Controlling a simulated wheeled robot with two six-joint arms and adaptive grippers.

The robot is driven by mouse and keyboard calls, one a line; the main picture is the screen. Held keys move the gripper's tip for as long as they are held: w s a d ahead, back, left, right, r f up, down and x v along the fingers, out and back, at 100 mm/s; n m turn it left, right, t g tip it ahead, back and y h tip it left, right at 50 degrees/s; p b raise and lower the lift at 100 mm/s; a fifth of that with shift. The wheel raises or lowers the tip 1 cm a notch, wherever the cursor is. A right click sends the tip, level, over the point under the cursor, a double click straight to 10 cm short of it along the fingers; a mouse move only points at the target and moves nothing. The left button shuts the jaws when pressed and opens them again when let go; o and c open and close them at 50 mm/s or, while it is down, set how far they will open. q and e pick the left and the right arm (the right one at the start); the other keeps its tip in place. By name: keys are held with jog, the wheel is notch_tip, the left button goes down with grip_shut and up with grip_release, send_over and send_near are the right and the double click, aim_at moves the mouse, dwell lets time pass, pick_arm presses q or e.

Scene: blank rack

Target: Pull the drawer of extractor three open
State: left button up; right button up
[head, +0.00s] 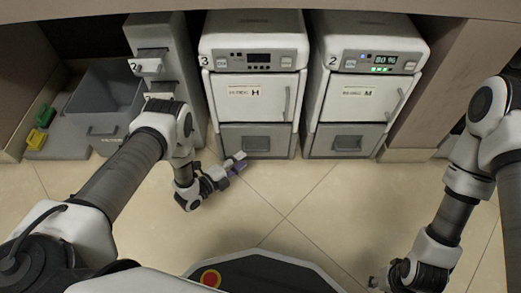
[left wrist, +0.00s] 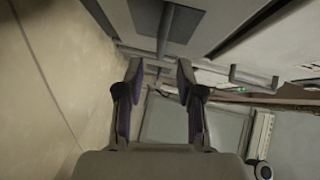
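Extractor three (head: 254,75) is the white machine marked 3 in the head view. Its grey drawer (head: 282,134) is at the bottom, near the floor, and looks closed. The drawer has a dark recessed handle (head: 257,143). My left gripper (head: 240,161) is low in front of the drawer's lower left part. In the left wrist view my left gripper (left wrist: 160,70) is open, its fingers apart with nothing held. A handle bar on a dark recess (left wrist: 166,35) lies ahead, in line with the finger gap. My right gripper (head: 378,282) is low at the right; its fingers are too small to read.
Extractor two (head: 367,75) stands right of extractor three, with a similar drawer (head: 347,140). At the left are a grey bin (head: 103,95), a narrow cabinet (head: 158,40), and green and yellow items (head: 40,127). The tiled floor (head: 300,205) in front is clear.

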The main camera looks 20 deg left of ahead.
aim_at(255, 150)
pick_arm(q)
jog(key=b+x, duration=0.4)
jog(key=x, duration=0.3)
jog(key=shift+s+f, duration=0.1)
jog(key=shift+f, duration=0.1)
jog(key=shift+w+d, duration=0.15)
jog(key=shift+w, duration=0.15)
jog(key=shift+r, duration=0.2)
grip_shut()
